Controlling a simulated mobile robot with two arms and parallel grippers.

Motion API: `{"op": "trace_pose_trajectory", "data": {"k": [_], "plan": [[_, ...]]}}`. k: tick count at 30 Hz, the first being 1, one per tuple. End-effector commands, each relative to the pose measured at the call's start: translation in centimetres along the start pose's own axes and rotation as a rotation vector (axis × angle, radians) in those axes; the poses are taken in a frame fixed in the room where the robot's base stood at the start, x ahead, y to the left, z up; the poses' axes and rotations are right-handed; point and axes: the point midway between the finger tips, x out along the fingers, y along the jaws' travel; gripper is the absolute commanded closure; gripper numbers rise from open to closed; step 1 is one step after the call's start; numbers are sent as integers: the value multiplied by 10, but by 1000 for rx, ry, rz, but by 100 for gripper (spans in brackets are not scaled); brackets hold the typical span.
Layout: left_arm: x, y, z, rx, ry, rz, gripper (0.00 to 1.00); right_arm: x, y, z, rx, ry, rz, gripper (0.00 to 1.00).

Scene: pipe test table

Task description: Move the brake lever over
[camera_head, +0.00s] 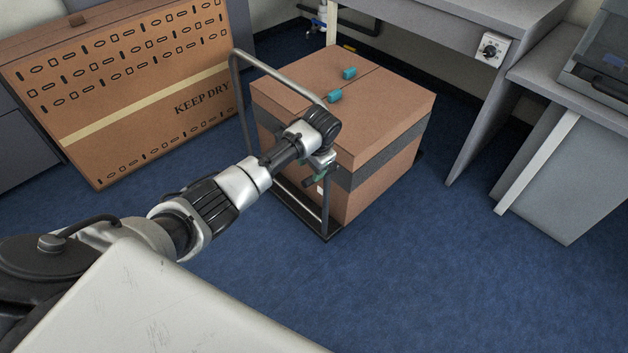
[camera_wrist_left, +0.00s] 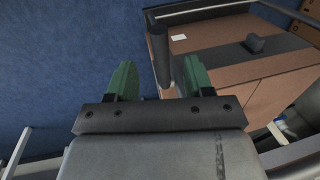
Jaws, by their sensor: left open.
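My left gripper (camera_head: 319,172) is open beside the right post of a grey tubular trolley handle (camera_head: 234,90). In the left wrist view its two green fingers (camera_wrist_left: 158,82) stand apart. A dark upright bar (camera_wrist_left: 160,50) shows between them, closer to the right finger; contact cannot be told. I cannot make out whether this bar is the brake lever or the handle post. A small dark block (camera_wrist_left: 255,43) sits on the dark band of the carton. The arm covers part of the handle in the head view. My right gripper is out of view.
A strapped carton (camera_head: 400,105) stands on the trolley, with two teal pieces (camera_head: 349,73) on top. A large "KEEP DRY" carton (camera_head: 140,115) leans at the back left. Grey desks (camera_head: 420,25) stand at the back right. Blue floor (camera_head: 400,270) is clear in front.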

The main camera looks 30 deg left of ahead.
Motion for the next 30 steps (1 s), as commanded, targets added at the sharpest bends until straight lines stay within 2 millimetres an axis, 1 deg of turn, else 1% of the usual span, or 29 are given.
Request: {"op": "trace_pose_trajectory", "data": {"k": [1,6,8,9,11,12,18,26,30], "plan": [[14,1,0,0,-4,1,48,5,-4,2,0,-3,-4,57],[49,1,0,-1,-3,2,48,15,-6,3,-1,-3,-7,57],[60,2,0,0,-3,1,48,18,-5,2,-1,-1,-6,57],[64,1,0,0,-1,1,48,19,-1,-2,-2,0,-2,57],[70,1,0,0,-1,1,48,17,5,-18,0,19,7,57],[73,1,0,0,-1,1,48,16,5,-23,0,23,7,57],[81,1,0,-1,0,1,48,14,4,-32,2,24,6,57],[81,1,0,0,1,1,48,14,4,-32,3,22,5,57],[81,1,0,0,1,1,70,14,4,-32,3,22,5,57]]}}
